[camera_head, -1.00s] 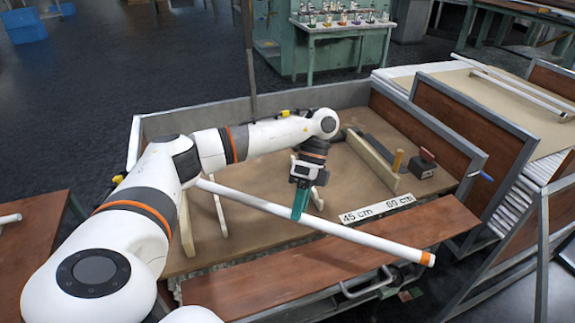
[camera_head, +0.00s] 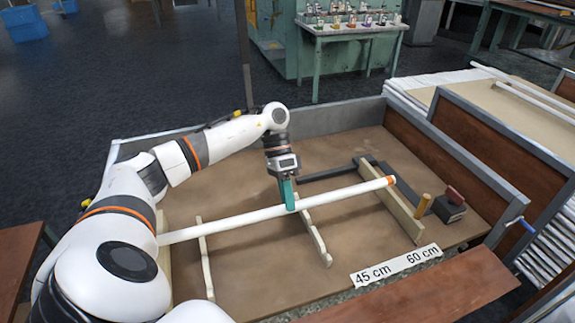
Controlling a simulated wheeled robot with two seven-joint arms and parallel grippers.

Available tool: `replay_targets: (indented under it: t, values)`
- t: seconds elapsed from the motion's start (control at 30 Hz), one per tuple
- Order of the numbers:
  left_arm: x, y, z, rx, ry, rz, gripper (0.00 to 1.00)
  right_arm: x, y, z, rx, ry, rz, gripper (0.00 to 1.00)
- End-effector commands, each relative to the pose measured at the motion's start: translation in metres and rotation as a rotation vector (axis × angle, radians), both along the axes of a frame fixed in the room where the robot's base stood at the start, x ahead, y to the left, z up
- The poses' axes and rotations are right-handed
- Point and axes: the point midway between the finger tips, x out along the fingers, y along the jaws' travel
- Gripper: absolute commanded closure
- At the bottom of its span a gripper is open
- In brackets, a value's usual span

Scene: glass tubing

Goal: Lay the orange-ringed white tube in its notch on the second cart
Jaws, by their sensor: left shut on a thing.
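The white tube (camera_head: 235,223) with an orange ring at its right end (camera_head: 390,181) lies across the cart top in the picture, its left end beside my arm. My left gripper (camera_head: 290,203) points down and is shut on it near the middle. The tube passes over the wooden notched supports: a left one (camera_head: 207,270), a middle one (camera_head: 320,243) and a right one (camera_head: 401,215). I cannot tell whether it touches them or sits in a notch. My right gripper is not in view.
The second cart's bed (camera_head: 265,275) has raised edges. A label (camera_head: 395,265) reads 45 cm and 60 cm. Another cart (camera_head: 525,115) holds white tubes.

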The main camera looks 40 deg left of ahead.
Motion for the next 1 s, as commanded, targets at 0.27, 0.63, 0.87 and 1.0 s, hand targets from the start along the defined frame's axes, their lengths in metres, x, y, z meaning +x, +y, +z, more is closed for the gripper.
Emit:
replay_targets:
  t: [0.27, 0.63, 0.87, 1.0]
  values:
    - [0.0, -0.001, -0.034, -0.002, 0.002, -0.001, 1.0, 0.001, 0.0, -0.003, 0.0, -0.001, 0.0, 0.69]
    - [0.0, 0.0, -0.065, 0.001, -0.001, -0.003, 1.0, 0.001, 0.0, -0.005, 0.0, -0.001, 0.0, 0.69]
    - [0.0, 0.0, -0.068, 0.0, 0.0, -0.003, 1.0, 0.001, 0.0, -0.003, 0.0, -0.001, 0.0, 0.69]
    - [0.0, 0.0, -0.072, 0.0, 0.0, -0.002, 1.0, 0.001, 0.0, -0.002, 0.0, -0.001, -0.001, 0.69]
